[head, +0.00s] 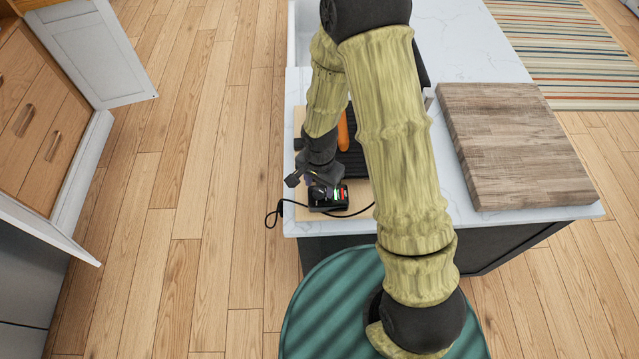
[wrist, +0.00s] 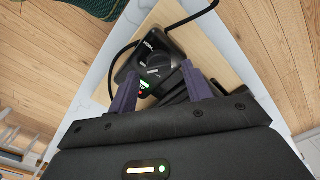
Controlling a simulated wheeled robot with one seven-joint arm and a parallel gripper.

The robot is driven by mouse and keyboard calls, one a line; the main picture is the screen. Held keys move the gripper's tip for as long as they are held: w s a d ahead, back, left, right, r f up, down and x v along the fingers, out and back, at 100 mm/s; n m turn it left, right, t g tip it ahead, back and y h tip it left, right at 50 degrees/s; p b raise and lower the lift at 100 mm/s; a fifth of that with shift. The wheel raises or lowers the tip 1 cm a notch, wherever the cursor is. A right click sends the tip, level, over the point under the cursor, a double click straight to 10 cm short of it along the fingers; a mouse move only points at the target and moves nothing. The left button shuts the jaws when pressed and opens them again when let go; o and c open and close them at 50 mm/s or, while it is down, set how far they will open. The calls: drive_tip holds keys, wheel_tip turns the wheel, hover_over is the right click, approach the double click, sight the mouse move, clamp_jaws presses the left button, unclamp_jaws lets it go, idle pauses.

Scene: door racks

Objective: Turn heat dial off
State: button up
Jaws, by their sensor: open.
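A black control box (head: 330,197) with a cable sits at the near left end of the counter, attached to or beside a dark ridged grill plate (head: 360,150). In the wrist view the box (wrist: 137,62) shows a round dark dial (wrist: 155,73) with a raised grip, and small green and red lights beside it. My gripper (head: 308,182) is just above the box. In the wrist view its two purple fingers (wrist: 159,74) are apart, one on each side of the dial area, with nothing held between them. I cannot tell whether a finger touches the dial.
An orange item (head: 343,130) lies by the grill plate, partly hidden by my arm. A thick wooden board (head: 515,145) covers the counter's right side. The black cable (head: 277,213) loops over the counter's left edge. Open cabinet doors (head: 95,50) stand at the left, across clear floor.

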drive_tip(key=shift+f, duration=0.5)
drive_tip(key=c, duration=1)
drive_tip(key=shift+o, duration=0.2)
